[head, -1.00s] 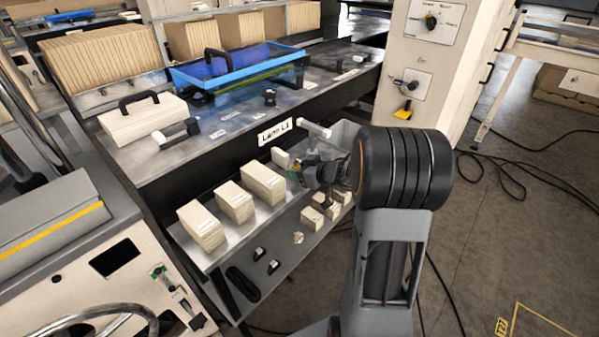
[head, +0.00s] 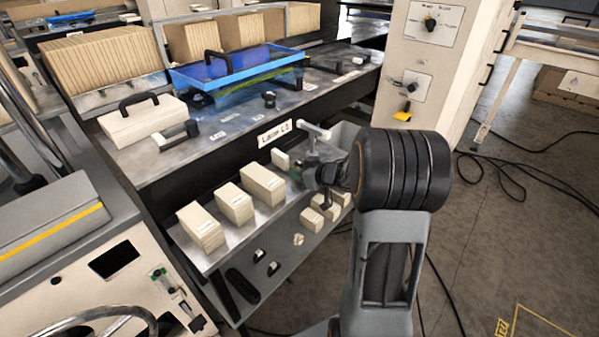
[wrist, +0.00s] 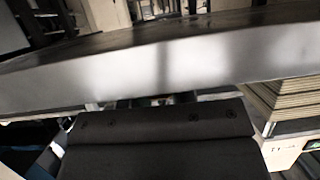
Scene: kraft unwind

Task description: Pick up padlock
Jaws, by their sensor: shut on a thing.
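My gripper (head: 322,174) is over the right part of the lower shelf (head: 240,240), below the front of the upper worktop. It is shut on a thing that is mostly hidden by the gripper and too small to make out. In the wrist view my gripper's dark body fills the bottom, and its fingertips are hardly seen. I cannot pick out the padlock for certain in either view.
Cream blocks (head: 263,181) stand in a row on the lower shelf. A pale T-shaped handle (head: 314,131) juts out just above my gripper. A grey metal edge (wrist: 160,68) crosses the wrist view close ahead. A blue tray (head: 238,66) sits on the worktop.

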